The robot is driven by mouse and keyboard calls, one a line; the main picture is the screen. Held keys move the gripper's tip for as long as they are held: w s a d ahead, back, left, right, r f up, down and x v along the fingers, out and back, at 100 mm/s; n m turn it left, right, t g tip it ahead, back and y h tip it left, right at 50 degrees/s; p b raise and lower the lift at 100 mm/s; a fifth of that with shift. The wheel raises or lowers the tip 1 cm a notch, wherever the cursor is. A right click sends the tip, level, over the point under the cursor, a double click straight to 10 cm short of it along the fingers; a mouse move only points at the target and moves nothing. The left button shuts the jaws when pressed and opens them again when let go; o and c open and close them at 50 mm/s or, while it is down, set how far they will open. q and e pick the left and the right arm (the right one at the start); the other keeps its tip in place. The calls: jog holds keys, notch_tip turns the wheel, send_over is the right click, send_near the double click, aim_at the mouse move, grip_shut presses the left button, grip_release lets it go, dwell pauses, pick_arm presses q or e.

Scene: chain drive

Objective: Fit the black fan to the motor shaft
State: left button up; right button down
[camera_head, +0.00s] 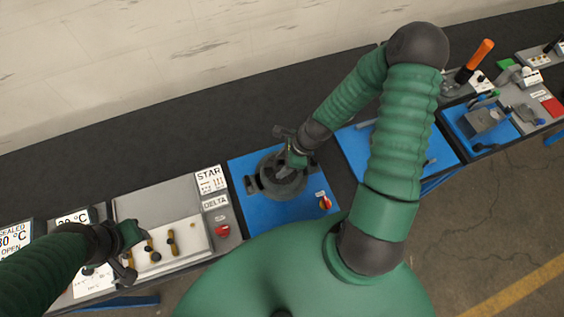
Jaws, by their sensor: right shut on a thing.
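A dark round part, which looks like the black fan (286,184), sits over the grey motor (254,184) on a blue board. My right gripper (290,163) reaches in from the upper right and is shut at the dark part's upper edge. The gripper covers some of it, and the motor shaft is hidden. I cannot tell whether the fan is on the shaft or held just above it. My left gripper (128,256) is at the lower left, near the grey panel, away from the motor. Its fingers are too small and dark to tell their state.
A blue board (290,212) carries the motor and a red-yellow switch (325,203). To the left is a panel with STAR and DELTA labels (212,190) and a red button. My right arm crosses another blue board (440,150). The black bench behind is clear.

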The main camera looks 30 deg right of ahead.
jog(key=shift+f+b, duration=1.05)
jog(key=shift+f, duration=0.45)
jog(key=c, duration=0.5)
grip_release()
jog(key=b+v, duration=0.1)
jog(key=v, duration=1.5)
jog(key=shift+d+r, duration=0.1)
jog(key=shift+r, duration=0.3)
jog(key=shift+d, duration=0.1)
jog(key=shift+s, duration=0.1)
